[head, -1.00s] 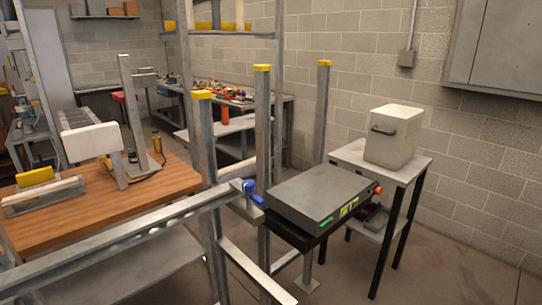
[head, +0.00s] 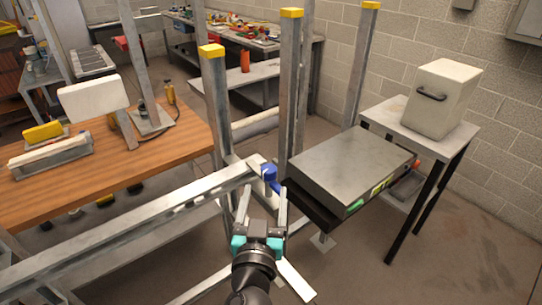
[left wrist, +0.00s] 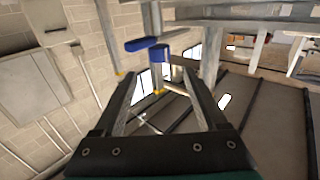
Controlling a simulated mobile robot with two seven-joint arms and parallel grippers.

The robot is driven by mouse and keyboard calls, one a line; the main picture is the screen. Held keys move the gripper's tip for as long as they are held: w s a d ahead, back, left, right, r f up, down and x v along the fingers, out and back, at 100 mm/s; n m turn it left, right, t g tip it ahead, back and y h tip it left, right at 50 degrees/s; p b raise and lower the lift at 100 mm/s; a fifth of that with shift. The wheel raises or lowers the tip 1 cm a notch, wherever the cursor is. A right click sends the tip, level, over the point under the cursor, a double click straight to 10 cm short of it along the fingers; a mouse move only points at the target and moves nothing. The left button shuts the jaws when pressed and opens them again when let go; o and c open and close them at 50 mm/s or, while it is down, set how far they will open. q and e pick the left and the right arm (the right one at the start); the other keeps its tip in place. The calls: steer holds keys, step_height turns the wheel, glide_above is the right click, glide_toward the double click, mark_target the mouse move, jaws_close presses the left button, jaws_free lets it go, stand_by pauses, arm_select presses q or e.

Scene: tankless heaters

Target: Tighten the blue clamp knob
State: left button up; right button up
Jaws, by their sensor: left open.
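The blue clamp knob (head: 269,174) sits at the right end of the long metal rail (head: 150,218), beside the dark flat box. My left gripper (head: 263,191) is open, with its two fingers pointing at the knob from the near side. In the left wrist view the blue knob shows as a blue bar (left wrist: 141,44) with a blue block (left wrist: 161,54) beside it. They lie just past the fingertips (left wrist: 161,74), roughly in line with the gap. Nothing is held. I cannot tell whether a fingertip touches the knob. My right gripper is not in view.
A grey flat box (head: 350,165) lies close right of the knob. Upright metal posts (head: 290,90) with yellow caps stand behind it. A wooden bench (head: 180,150) is at left. A small table with a white box (head: 440,95) stands at right.

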mark_target(269, 164)
arm_select(q)
steer(key=w, duration=0.4)
steer(key=w+d, duration=0.1)
steer(key=w, duration=0.2)
steer(key=w+p, duration=0.1)
steer(key=w, duration=0.3)
steer(key=shift+w+d, duration=0.2)
steer(key=shift+w, duration=0.15)
jaws_close()
